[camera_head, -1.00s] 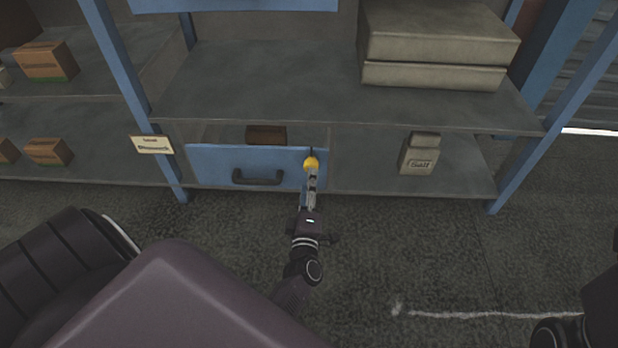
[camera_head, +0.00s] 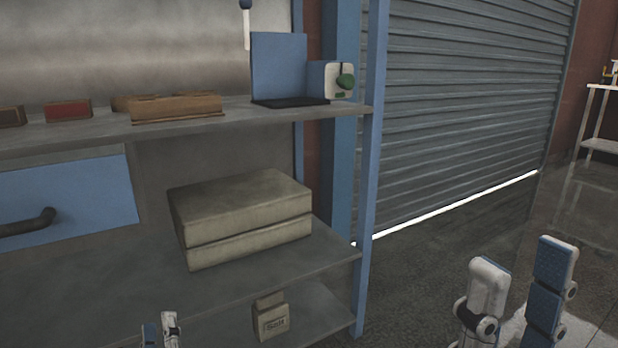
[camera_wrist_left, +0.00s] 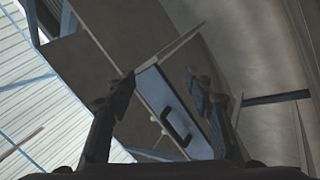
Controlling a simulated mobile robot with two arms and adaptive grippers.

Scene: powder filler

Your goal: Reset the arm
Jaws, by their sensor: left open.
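My left gripper (camera_head: 159,334) shows only as fingertips at the bottom left of the head view, in front of the shelf rack. In the left wrist view its two dark fingers (camera_wrist_left: 160,80) stand wide apart with nothing between them. Beyond them is a blue drawer front with a black handle (camera_wrist_left: 178,126), apart from the fingers. My right gripper (camera_head: 522,265) is at the lower right of the head view, its white and blue fingers apart and empty, over the floor.
A blue drawer (camera_head: 75,200) is at the left. Stacked beige boxes (camera_head: 245,222) lie on the middle shelf, a salt container (camera_head: 271,318) below. Brown blocks (camera_head: 170,107) and a blue-and-white device (camera_head: 332,80) are on the upper shelf. A roller shutter (camera_head: 465,100) stands behind open floor.

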